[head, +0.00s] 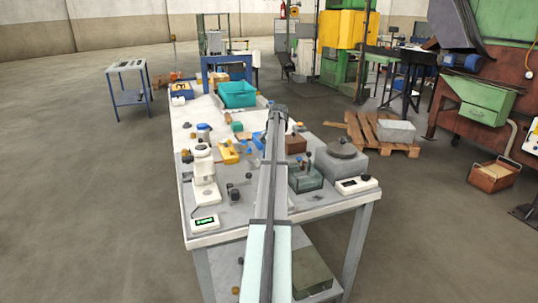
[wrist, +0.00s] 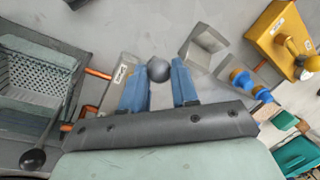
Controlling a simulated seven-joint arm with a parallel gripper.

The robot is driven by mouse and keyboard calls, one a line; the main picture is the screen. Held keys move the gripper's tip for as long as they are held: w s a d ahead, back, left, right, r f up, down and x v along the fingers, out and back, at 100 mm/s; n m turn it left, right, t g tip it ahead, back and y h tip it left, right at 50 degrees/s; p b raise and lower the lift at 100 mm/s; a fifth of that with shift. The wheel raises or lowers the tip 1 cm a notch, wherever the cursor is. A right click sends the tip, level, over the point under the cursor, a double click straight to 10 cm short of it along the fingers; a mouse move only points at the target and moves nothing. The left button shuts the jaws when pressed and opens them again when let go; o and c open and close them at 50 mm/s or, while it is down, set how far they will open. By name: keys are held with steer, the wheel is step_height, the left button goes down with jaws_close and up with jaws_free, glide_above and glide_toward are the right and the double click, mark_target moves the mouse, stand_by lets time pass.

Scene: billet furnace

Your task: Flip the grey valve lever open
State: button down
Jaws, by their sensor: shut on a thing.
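My gripper is shut on this knob. The rest of the lever is hidden below the knob and the fingers. A grey block with a white label (wrist: 121,75) lies just left of the fingers, with copper-coloured pipe ends (wrist: 98,74) beside it. In the head view my arm covers the middle of the bench, and the lever and fingers cannot be made out.
In the head view the bench (head: 225,222) is crowded around my arm.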

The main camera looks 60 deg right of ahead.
steer(key=shift+s+a+n+y, duration=0.15)
steer(key=shift+s+a+n, duration=0.1)
steer(key=shift+n, duration=0.5)
steer(key=shift+s+a+n+y, duration=0.1)
steer(key=shift+a+n+y, duration=0.1)
steer(key=shift+n, duration=0.55)
steer(key=c, duration=0.9)
jaws_free()
steer(key=shift+o, duration=0.2)
step_height(320, 180, up, 14)
steer(key=s, duration=0.2)
steer(key=shift+s+d+f, duration=0.2)
steer(key=shift+s+d, duration=0.05)
steer(key=shift+s, duration=0.05)
